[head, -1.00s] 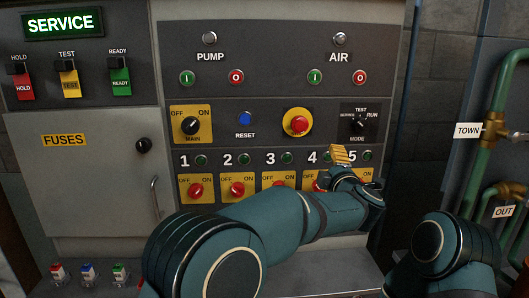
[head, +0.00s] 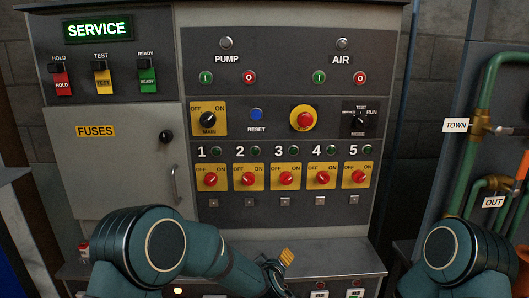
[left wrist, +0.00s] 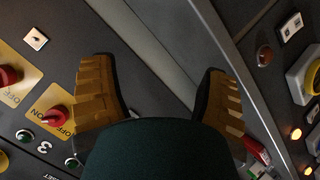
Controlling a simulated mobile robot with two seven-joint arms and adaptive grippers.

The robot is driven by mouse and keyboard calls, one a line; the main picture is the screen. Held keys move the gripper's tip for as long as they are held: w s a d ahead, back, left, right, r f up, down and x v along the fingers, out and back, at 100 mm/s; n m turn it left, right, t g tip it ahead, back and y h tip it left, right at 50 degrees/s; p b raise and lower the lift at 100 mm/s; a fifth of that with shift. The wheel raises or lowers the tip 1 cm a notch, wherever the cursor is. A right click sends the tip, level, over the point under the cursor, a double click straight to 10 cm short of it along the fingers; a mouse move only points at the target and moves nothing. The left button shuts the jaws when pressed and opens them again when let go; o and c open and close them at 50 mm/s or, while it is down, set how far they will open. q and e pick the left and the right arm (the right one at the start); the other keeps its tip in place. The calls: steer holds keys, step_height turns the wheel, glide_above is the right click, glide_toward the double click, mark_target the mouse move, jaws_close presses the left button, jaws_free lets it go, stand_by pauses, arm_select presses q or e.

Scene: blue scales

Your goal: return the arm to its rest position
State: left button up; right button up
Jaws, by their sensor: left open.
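My left gripper (head: 285,262) is low in the head view, in front of the ledge below the row of numbered red knobs. Its yellow-padded finger shows at the end of my bent left arm (head: 165,245). In the left wrist view the two yellow fingers stand wide apart (left wrist: 160,95), with only bare grey panel between them and nothing held. My right arm (head: 452,252) shows only as a teal joint at the lower right; its gripper is out of the picture.
The grey panel (head: 290,75) carries red knobs 1 to 5, such as knob 5 (head: 358,176), and a red emergency button (head: 304,119). A lower ledge (head: 340,252) juts out beneath. The fuse door (head: 100,160) is closed. Green pipes (head: 485,95) stand at right.

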arm_select(q)
steer(key=s+a+f+m+g, duration=0.3)
steer(key=s+a+f+g, duration=0.2)
steer(key=s+a+f, duration=0.5)
steer(key=s+a+f+m+g, duration=0.1)
steer(key=s+f, duration=0.3)
steer(key=s, duration=0.6)
steer(key=s+a+f+m+g+h, duration=0.1)
steer(key=s+f+g, duration=0.3)
steer(key=s, duration=0.7)
steer(key=shift+s+a+h, duration=0.15)
steer(key=shift+a+h, duration=0.15)
steer(key=shift+a, duration=0.25)
